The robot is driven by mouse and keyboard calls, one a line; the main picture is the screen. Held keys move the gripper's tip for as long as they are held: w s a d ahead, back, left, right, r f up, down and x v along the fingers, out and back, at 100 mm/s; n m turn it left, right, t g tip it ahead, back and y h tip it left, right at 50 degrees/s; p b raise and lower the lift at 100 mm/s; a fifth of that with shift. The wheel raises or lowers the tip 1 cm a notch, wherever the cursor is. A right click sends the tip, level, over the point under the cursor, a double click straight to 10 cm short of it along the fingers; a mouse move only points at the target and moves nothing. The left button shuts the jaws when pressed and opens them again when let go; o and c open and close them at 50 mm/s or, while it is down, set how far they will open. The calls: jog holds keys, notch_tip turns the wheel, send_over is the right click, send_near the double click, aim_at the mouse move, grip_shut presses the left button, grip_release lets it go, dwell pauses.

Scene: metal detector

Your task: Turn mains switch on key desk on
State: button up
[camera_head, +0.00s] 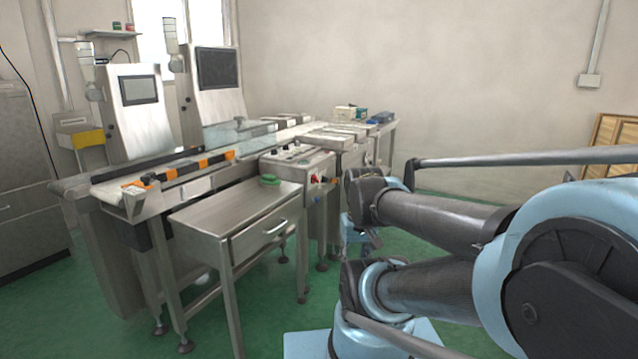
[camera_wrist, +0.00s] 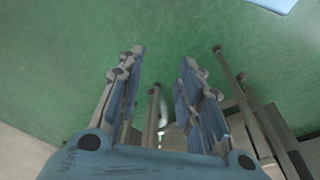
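Table legs (camera_wrist: 232,75) show close to my gripper in the wrist view.

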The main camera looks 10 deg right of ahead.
jog(key=o, duration=0.4)
jog(key=shift+s+a+r, duration=0.1)
jog(key=shift+s, duration=0.05)
jog(key=shift+o, duration=1.2)
jog(key=shift+s+a+r, duration=0.1)
jog(key=shift+s+r, duration=0.05)
jog(key=shift+r, duration=0.2)
jog(key=w+a+r+y, duration=0.2)
jog(key=w+r, duration=0.1)
jog(key=w, duration=0.6)
jog(key=w+a+r+t+y, duration=0.15)
jog(key=w+r, duration=0.25)
jog(key=w, duration=0.5)
jog(key=w+a+r+y, duration=0.2)
jog(key=w+r+y, duration=0.1)
jog(key=w, duration=0.5)
jog(key=w+d+n+t+y, duration=0.1)
jog(key=w+d+y, duration=0.1)
jog(key=w, duration=0.8)
jog(key=w+d+t+y, duration=0.1)
jog(key=w+d+y, duration=0.1)
jog(key=w, duration=0.8)
jog(key=t+y, duration=0.4)
jog(key=t, duration=0.1)
send_near(315, 179)
jog(key=s+d, duration=0.3)
jog(key=d, duration=0.5)
jog(key=x, duration=1.7)
jog(key=shift+f+n, duration=0.3)
jog(key=shift+f, duration=0.15)
